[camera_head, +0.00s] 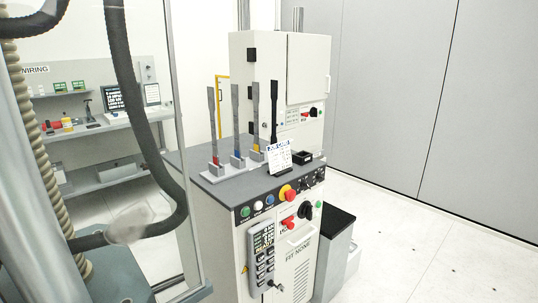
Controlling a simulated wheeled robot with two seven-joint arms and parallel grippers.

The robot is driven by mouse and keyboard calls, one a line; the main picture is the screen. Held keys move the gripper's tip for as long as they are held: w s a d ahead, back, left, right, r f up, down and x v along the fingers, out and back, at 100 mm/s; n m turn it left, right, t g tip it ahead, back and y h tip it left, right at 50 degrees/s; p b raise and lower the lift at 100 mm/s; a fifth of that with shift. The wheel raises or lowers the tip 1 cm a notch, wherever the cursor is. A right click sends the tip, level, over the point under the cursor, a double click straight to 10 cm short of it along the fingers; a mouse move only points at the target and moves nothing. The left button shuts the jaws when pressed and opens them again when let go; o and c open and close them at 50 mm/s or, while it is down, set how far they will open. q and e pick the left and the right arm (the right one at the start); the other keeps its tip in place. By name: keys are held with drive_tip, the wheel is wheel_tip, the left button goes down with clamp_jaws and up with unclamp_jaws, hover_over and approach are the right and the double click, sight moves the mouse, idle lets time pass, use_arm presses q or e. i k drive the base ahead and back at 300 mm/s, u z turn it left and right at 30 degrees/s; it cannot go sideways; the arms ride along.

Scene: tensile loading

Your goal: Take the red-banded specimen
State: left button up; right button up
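The red-banded specimen (213,125) is a thin grey bar with wider ends. It stands upright at the left end of a row in a grey rack (216,172) on the cabinet top, with a small red mark low down by its foot. To its right stand a similar bar with blue at its foot (235,118), one with yellow (256,112) and a darker bar (273,105). A small white card (279,157) stands in front of the dark bar and hides its foot. Neither of my grippers is in view.
The control cabinet (225,225) has buttons, a red-and-yellow knob (287,192) and a handheld keypad (262,250) on its front. A clear panel (165,130) and dark hose (125,80) stand at left. A back shelf (95,125) holds tools. Floor is clear at right.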

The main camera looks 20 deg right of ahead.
sight(216, 159)
drive_tip(key=z, duration=1.85)
drive_tip(key=i, duration=2.1)
drive_tip(key=u, duration=3)
